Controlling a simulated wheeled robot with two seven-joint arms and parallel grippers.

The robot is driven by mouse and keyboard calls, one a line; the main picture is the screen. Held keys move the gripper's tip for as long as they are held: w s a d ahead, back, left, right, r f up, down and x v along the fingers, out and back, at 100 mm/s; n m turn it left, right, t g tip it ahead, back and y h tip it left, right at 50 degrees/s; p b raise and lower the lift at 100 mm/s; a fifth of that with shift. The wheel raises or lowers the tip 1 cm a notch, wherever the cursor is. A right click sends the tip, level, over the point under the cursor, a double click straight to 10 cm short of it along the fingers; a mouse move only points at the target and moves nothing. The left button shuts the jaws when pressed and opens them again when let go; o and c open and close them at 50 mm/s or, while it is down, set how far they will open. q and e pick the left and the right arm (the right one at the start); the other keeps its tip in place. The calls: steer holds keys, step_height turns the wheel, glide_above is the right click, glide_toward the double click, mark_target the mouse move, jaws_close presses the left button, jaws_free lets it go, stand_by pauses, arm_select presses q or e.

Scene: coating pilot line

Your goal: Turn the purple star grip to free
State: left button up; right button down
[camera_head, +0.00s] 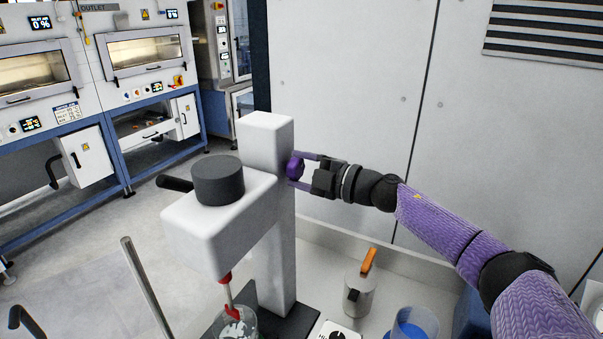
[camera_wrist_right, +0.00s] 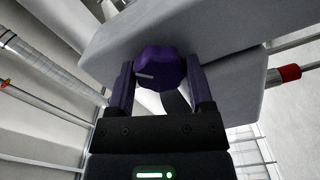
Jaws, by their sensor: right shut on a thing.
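The purple star grip (camera_head: 295,167) sits on the right side of the white stand's column (camera_head: 268,140). In the right wrist view the star grip (camera_wrist_right: 160,70) shows a pale line on its face, pointing to the left. My right gripper (camera_head: 302,168) reaches in from the right and is shut on the star grip. In the wrist view its two purple fingers (camera_wrist_right: 160,88) lie on either side of the grip. My left gripper is not in view.
The stand carries a dark round cap (camera_head: 219,181) and a red-tipped stirrer (camera_head: 229,290) over a glass beaker (camera_head: 238,325). A metal can with an orange handle (camera_head: 359,288) and a blue beaker (camera_head: 412,325) stand right of it. A metal rod (camera_head: 146,287) rises at the left.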

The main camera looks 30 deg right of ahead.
steer(key=shift+f+n+b, duration=0.2)
steer(key=shift+n+b, duration=0.45)
steer(key=shift+n, duration=0.95)
steer(key=shift+r+n, duration=0.2)
steer(key=shift+n, duration=0.1)
